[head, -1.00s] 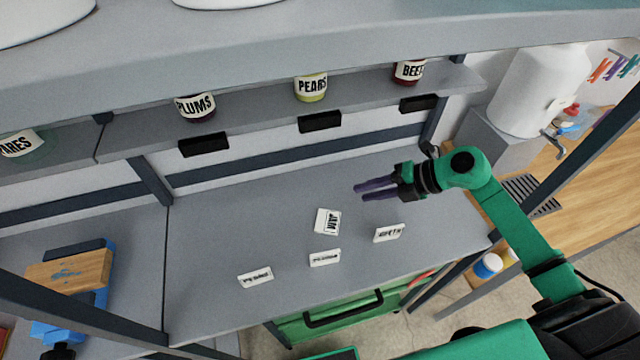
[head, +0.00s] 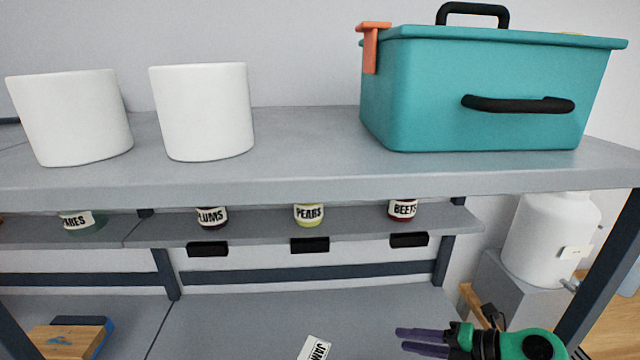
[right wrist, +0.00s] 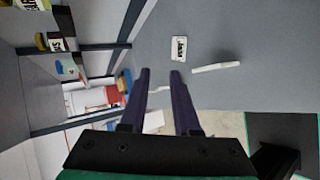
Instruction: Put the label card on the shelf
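A white label card (head: 314,348), reading what looks like JAM, lies on the grey worktop at the bottom edge of the head view. A lettered white card (right wrist: 179,48) also lies ahead of the fingers in the right wrist view, with a second card (right wrist: 215,67) seen nearly edge-on beside it. The narrow grey shelf (head: 260,230) carries jars and has black holders on its front edge. My right gripper (head: 400,340) is open and empty over the worktop, right of the card; its dark purple fingers (right wrist: 160,72) are apart. My left gripper is out of view.
Jars of plums (head: 211,217), pears (head: 309,215) and beets (head: 402,210) stand on the shelf, above black holders (head: 310,245). The upper shelf (head: 300,180) overhangs them and carries white pots (head: 203,112) and a teal box (head: 480,95). A wood-topped blue object (head: 65,340) sits left.

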